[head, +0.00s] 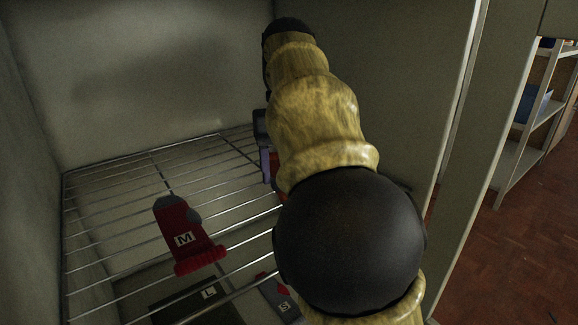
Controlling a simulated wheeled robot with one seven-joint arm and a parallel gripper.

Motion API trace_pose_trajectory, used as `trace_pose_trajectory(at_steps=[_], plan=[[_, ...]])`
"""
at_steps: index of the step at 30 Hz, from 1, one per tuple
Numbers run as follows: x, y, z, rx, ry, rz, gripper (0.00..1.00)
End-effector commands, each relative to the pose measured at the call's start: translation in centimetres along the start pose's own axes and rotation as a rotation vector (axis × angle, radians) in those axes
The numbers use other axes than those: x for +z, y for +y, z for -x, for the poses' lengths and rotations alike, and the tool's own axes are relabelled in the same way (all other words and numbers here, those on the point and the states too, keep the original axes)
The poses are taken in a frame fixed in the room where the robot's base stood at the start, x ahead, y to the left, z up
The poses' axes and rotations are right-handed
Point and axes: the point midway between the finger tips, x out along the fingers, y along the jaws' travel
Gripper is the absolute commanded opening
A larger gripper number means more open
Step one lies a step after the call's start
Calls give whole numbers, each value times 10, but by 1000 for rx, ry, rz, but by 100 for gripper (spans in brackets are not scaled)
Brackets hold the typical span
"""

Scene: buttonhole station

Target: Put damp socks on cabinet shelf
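A red sock (187,238) with a grey heel and toe and a white "M" label lies on the wire cabinet shelf (110,232), left of my arm. My gripper (264,150) is inside the cabinet over the right part of the shelf, mostly hidden behind my arm. A small bit of red shows beside it; I cannot tell whether it is held. Lower down, a grey and red piece (272,290) labelled "S", probably a sock, is partly cut off by my arm. A dark piece with an "L" label (208,293) shows beneath the wires.
Plain cabinet walls (140,75) enclose the shelf at the back, left and right. The right wall's front edge (468,110) stands close to my arm. The shelf's back left is clear. Outside at right are a storage rack (530,130) and a reddish floor (515,245).

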Motion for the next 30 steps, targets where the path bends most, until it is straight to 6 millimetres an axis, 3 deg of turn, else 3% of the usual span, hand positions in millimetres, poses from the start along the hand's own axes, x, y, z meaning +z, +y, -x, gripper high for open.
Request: trace_pose_trajectory(at_steps=[26,27,30], plan=[[0,-2,-11,0,0,-3,38],[0,-2,-10,0,0,-3,66],[0,-1,-10,0,0,-3,86]])
